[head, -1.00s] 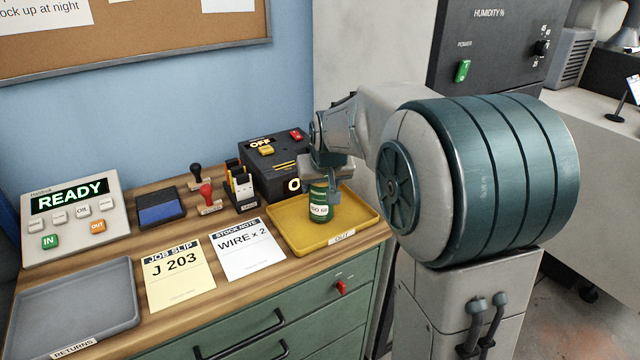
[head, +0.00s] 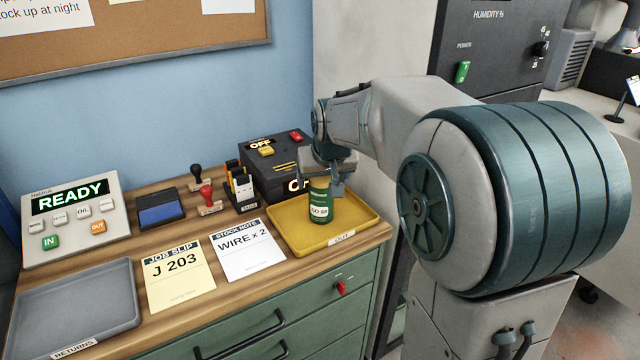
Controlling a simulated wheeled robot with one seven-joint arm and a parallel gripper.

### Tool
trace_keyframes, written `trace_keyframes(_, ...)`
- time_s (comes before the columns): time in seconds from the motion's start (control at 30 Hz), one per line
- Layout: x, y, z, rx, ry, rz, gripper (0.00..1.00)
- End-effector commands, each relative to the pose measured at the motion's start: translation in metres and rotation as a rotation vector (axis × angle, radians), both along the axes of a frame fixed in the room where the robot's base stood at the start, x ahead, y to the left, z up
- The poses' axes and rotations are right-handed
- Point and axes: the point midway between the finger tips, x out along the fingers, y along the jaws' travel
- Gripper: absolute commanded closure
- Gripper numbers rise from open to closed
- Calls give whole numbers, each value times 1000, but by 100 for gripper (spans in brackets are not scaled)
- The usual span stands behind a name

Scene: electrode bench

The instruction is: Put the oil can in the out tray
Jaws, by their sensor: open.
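The green oil can (head: 319,205) with a white label and a yellowish upper part stands upright in the yellow out tray (head: 284,236), near the tray's middle. My gripper (head: 322,184) is open just above the can, its fingers at about the height of the can's top. One finger shows beside the can's top on the right. Whether a finger still touches the can cannot be told. The gripper hides part of the tray's back and the can's very top.
A dark box with an OFF display (head: 275,165) stands behind the tray. A pen holder (head: 243,190), stamps (head: 207,200), a stock note (head: 248,250) and a job slip (head: 179,275) lie to the left. A grey returns tray (head: 75,310) and a READY panel (head: 70,220) are at far left.

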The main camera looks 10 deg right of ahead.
Motion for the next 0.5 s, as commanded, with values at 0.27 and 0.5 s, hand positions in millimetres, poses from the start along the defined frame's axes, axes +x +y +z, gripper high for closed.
trace_keyframes(0.27,-30,1,54,0,-5,1,25)
trace_keyframes(0.5,-42,1,74,-1,-1,1,25)
